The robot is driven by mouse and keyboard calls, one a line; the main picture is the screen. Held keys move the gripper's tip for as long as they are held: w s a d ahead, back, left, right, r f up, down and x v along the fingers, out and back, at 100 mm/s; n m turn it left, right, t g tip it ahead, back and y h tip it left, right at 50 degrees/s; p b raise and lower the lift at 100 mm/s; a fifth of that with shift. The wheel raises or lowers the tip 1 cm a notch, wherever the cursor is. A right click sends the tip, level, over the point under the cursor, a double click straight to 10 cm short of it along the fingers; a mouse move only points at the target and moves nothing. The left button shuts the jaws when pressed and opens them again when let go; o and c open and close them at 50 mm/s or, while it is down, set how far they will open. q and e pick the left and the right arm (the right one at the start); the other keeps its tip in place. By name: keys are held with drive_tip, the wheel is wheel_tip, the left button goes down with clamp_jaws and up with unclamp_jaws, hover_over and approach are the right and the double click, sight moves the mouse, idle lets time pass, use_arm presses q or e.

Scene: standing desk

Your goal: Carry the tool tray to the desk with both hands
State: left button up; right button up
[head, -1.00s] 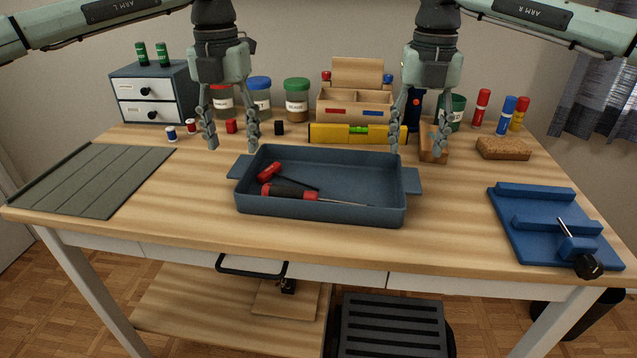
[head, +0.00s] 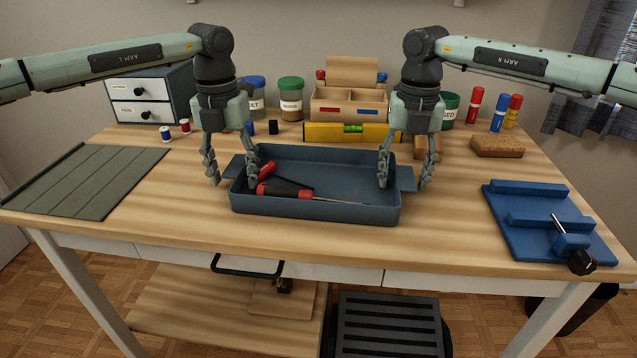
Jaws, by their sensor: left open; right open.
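The tool tray (head: 315,210) is a dark blue, shallow open box with a tab handle at each short end. It sits on the wooden desk top (head: 300,244). Two red-handled tools lie in its left half; one is a screwdriver (head: 285,191) with a long shaft. My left gripper (head: 232,183) is open over the tray's left end, its fingers on either side of the left handle. My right gripper (head: 404,186) is open over the right end, its fingers on either side of the right handle (head: 406,178). Whether any finger touches the tray I cannot tell.
A yellow spirit level (head: 340,132) lies behind the tray. A grey-green slatted mat (head: 85,182) lies at left and a blue fixture (head: 550,222) at right. Jars, a wooden organizer (head: 348,104) and a small drawer cabinet (head: 150,95) line the back. The desk's front strip is clear.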

use_arm(q)
drive_tip(key=shift+c, duration=0.3)
use_arm(e)
drive_tip(key=shift+c, duration=0.3)
use_arm(q)
clamp_jaws()
use_arm(e)
clamp_jaws()
use_arm(q)
drive_tip(key=shift+r, duration=0.15)
use_arm(e)
drive_tip(key=shift+r, duration=0.1)
